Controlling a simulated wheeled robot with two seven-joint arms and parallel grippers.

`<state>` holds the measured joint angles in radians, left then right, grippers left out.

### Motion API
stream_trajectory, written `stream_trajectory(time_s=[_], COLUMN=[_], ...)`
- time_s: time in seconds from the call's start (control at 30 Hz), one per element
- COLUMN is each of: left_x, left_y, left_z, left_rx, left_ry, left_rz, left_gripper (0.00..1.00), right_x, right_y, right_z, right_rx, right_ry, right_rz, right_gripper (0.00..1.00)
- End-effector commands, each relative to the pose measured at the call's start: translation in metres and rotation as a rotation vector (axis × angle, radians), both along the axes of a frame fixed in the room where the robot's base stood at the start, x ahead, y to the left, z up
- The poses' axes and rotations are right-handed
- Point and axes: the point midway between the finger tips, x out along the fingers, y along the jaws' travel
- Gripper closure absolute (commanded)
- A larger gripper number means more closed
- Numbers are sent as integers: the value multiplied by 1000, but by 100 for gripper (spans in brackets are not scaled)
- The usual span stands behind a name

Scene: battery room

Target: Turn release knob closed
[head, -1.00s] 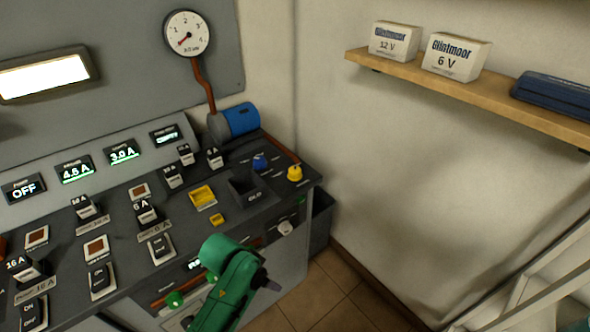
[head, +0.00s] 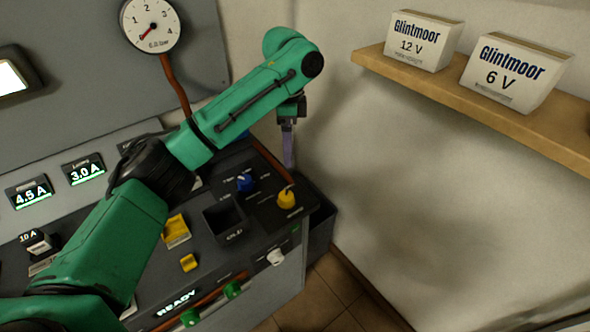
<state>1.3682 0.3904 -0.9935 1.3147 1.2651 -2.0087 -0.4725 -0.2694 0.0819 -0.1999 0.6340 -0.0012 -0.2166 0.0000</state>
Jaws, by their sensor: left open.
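A yellow knob (head: 286,200) stands near the right end of the dark console top. A blue knob (head: 244,182) stands to its left and a little farther back. The labels beside them are too small to read, so I cannot tell for sure which is the release knob. My left gripper (head: 289,160) points down above and behind the yellow knob, apart from it. It is open and empty, seen nearly edge-on. My right gripper is out of view.
My green left arm covers much of the console's left and back. A dark square bin (head: 224,214) and a yellow block (head: 176,230) sit left of the knobs. A pale knob (head: 276,257) is on the front face. A shelf (head: 480,97) with boxes hangs right.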

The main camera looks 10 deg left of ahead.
Motion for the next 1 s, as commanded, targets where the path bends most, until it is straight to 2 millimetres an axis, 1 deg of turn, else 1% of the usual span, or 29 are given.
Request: stream_trajectory(time_s=[0.07, 0.1, 0.17, 0.2, 0.3, 0.4, 0.47, 0.53, 0.6, 0.7, 0.8, 0.93, 0.97, 1.0], left_x=[-1, -1, -3, -3, -5, -6, -7, -8, -8, -8, -8, -8, -8, -8], left_y=[0, 0, -1, 0, -1, -1, -1, -1, -2, -2, -2, -2, -2, -2], left_z=[-9, -16, -29, -37, -64, -91, -106, -121, -132, -141, -144, -143, -143, -143], left_rx=[-1, -1, -1, 0, -1, 0, -1, -1, -1, -2, -2, -2, -2, -2], left_ry=[2, 3, 4, 2, 3, 2, 1, 1, -1, -3, -4, -4, -4, -4], left_rz=[-1, -1, -2, 0, -1, 0, 0, 0, 0, 0, -1, -1, -1, -1], left_gripper=[19, 19, 19, 19, 19, 19, 19, 19, 19, 19, 19, 19, 23, 38], right_x=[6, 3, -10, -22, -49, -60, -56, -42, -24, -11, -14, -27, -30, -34], right_y=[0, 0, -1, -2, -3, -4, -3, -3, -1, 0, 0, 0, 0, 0], right_z=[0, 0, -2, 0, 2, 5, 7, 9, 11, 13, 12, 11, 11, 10], right_rx=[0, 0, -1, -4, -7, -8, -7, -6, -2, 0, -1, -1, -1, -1], right_ry=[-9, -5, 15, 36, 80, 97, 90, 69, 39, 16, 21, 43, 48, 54], right_rz=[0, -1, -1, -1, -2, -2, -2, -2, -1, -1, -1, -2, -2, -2], right_gripper=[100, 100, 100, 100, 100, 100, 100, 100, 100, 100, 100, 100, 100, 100])
